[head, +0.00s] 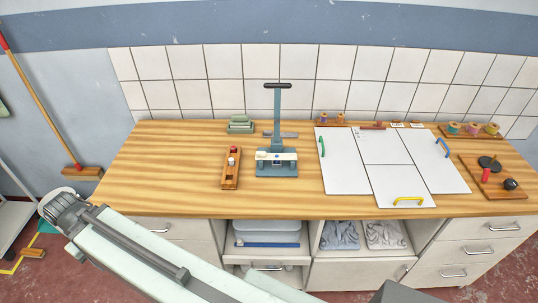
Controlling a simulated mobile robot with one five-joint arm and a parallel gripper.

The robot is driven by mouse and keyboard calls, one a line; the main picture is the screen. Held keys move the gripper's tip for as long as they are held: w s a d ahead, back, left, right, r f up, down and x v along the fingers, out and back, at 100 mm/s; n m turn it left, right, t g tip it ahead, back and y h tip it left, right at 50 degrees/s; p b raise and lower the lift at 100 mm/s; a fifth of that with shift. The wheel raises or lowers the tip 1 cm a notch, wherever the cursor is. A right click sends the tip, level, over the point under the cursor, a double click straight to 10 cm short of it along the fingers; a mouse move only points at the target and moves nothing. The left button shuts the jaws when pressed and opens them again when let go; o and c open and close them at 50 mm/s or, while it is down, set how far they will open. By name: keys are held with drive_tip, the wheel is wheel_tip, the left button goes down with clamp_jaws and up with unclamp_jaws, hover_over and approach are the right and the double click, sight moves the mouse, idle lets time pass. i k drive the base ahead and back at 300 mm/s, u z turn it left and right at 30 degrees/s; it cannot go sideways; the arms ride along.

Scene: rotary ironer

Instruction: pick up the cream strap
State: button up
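I cannot make out a separate cream strap with certainty. A pale cream band (288,156) runs across the front of the blue-grey lever press (277,170) at the middle of the bench; I cannot tell whether it is the strap or part of the press. My pale arm reaches from the bottom of the head view to the lower left, in front of the bench. Its end there looks like a joint, and no gripper fingers show.
The wooden bench top (165,165) is clear at left. A wooden block with slots (231,170) stands left of the press. Spools (472,129) stand at back right. Open shelves (265,235) lie below. A broom (40,98) leans at left.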

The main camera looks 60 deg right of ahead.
sight(260, 155)
drive_tip(key=u, duration=0.1)
drive_tip(key=i, duration=1)
drive_tip(key=z, duration=0.1)
